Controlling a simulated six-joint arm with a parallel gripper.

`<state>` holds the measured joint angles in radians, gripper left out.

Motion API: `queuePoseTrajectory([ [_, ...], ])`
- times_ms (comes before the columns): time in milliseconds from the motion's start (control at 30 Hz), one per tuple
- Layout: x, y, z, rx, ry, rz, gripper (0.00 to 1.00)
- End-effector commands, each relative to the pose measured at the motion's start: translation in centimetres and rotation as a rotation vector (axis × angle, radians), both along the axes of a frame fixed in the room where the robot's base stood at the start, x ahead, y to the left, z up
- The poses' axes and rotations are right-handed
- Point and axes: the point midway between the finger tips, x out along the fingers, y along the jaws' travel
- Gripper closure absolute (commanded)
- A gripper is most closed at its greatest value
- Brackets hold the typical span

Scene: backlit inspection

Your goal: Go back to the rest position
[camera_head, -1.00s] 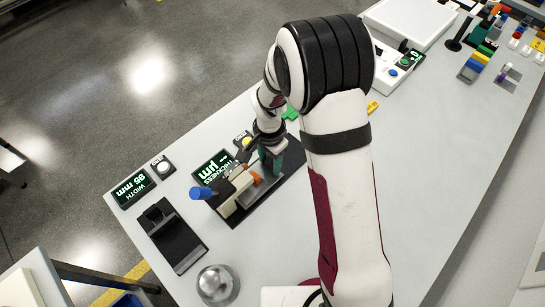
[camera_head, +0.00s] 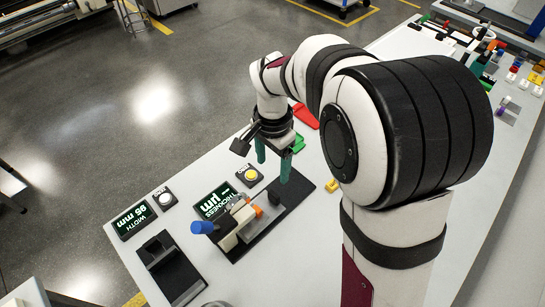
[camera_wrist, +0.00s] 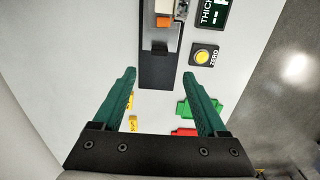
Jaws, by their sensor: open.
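My gripper (camera_head: 273,170) is open, with its two green fingers apart and pointing down, raised above the bench behind the thickness gauge. In the wrist view my gripper (camera_wrist: 159,74) has nothing between its fingers. The thickness gauge (camera_head: 232,226) has a blue knob and an orange part and sits on a black base plate (camera_head: 296,186). In the wrist view the plate (camera_wrist: 158,72) runs up between the fingers. My arm hides part of the bench.
A thickness display (camera_head: 213,202) and a yellow zero button (camera_head: 250,175) stand beside the gauge. A width display (camera_head: 134,220), a white button (camera_head: 165,199) and a black fixture (camera_head: 172,268) are at left. Red (camera_head: 305,116), green (camera_head: 298,143) and yellow (camera_head: 333,185) pieces lie near the gripper.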

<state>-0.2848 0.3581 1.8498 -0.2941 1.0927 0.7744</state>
Motion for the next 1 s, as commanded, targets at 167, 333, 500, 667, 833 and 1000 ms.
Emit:
queuePoseTrajectory([
  [167, 0.0, 0.0, 1.9, -0.001, -0.001, 0.000, 0.25],
  [333, 0.0, 0.0, 2.0, -0.001, 0.001, 0.000, 0.25],
  [500, 0.0, 0.0, 2.0, -0.001, 0.001, 0.000, 0.25],
  [667, -1.3, -0.9, 3.0, 0.008, 0.001, 0.013, 0.25],
  [833, -11.7, -5.7, 6.8, 0.075, 0.010, 0.135, 0.25],
  [1000, -20.9, -7.2, 6.2, 0.141, 0.001, 0.258, 0.25],
])
